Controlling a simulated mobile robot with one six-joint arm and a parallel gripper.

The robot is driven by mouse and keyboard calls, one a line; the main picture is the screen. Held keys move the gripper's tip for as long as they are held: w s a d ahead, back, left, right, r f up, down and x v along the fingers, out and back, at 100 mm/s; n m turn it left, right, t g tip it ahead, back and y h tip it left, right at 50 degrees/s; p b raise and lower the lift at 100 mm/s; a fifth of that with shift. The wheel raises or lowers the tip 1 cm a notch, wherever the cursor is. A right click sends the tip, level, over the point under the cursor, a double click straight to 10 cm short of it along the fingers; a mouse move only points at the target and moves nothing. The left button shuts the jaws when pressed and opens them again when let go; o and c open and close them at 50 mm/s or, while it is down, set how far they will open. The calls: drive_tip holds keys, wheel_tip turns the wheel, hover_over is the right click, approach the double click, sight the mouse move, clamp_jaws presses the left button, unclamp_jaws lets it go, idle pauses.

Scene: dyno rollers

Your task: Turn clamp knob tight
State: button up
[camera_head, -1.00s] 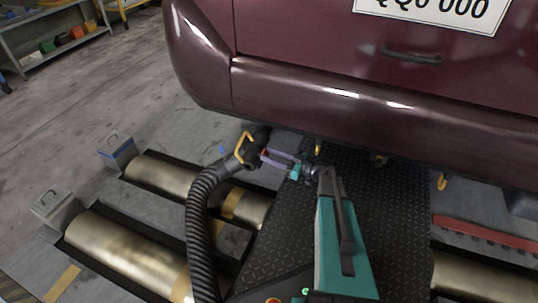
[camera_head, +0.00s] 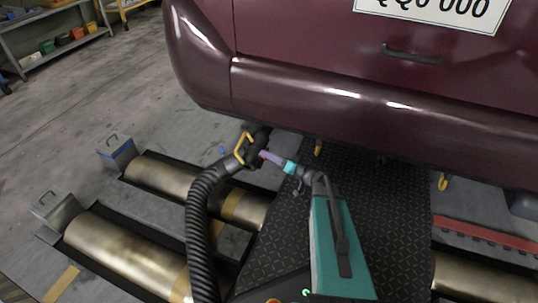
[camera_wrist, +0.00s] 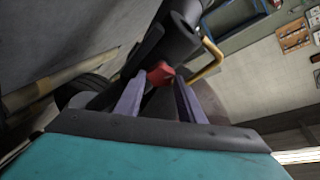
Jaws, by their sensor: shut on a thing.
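The clamp knob is small and red; in the wrist view the knob (camera_wrist: 160,73) sits between the tips of my two purple fingers. In the head view only a bit of the red knob (camera_head: 263,154) shows at the fingertips. My gripper (camera_head: 267,155) reaches in from the right and is shut on the knob. The knob is on the black hose nozzle (camera_head: 258,143), which has a yellow handle (camera_head: 243,148) and sits under the car's rear bumper. The clamp's far side is hidden.
A ribbed black hose (camera_head: 200,225) curves down from the nozzle. The maroon bumper (camera_head: 370,115) hangs close above my arm. Metal rollers (camera_head: 160,178) lie in the floor at left, beside a dark tread plate (camera_head: 385,220). Yellow hooks (camera_head: 442,181) hang under the car.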

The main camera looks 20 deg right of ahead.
drive_tip(key=m+h+p, duration=0.1)
drive_tip(key=m+p, duration=0.2)
drive_tip(key=m+g+h+p, duration=0.1)
drive_tip(key=m+p, duration=0.2)
drive_tip(key=m+g+h+p, duration=0.1)
drive_tip(key=m+p, duration=0.2)
drive_tip(key=m, duration=0.1)
drive_tip(key=shift+w+a+r, duration=0.1)
drive_tip(key=shift+w+r, duration=0.05)
drive_tip(key=shift+r, duration=0.25)
drive_tip(key=shift+f+m+g, duration=0.1)
drive_tip(key=shift+m+g, duration=0.2)
drive_tip(key=shift+g, duration=0.1)
drive_tip(key=o, duration=1)
drive_tip(key=shift+o, duration=0.2)
